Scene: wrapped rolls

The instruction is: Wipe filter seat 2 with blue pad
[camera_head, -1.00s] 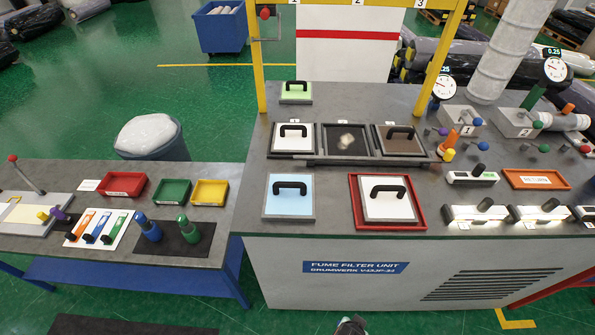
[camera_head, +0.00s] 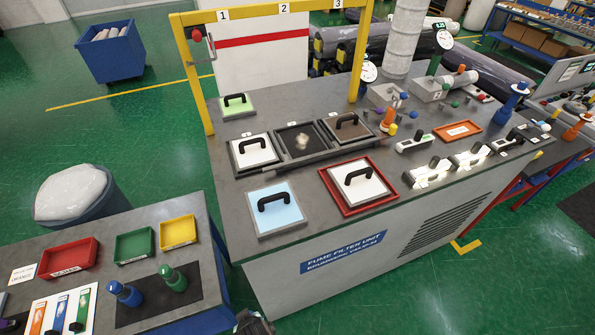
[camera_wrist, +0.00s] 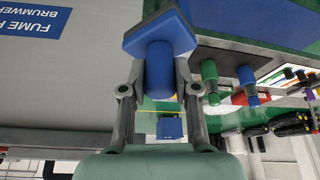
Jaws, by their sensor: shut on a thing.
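Filter seat 2 (camera_head: 296,148) is the open dark middle bay on the grey unit, with a pale smudge on its floor. It lies between a white handled panel in bay 1 (camera_head: 253,158) and a brown handled panel in bay 3 (camera_head: 347,132). My gripper (camera_wrist: 158,90) is shut on the blue pad's cylindrical handle in the wrist view. The blue pad (camera_wrist: 140,37) is a flat block beyond the fingers. In the head view only a dark part of my arm's end shows at the bottom edge, well away from seat 2; the pad is not seen there.
A light-blue handled panel (camera_head: 291,222) and a red tray (camera_head: 337,197) with a white panel sit in front of the bays. The yellow frame (camera_head: 207,103) stands behind them. The left bench holds coloured trays and blue (camera_head: 125,293) and green (camera_head: 172,277) handled tools.

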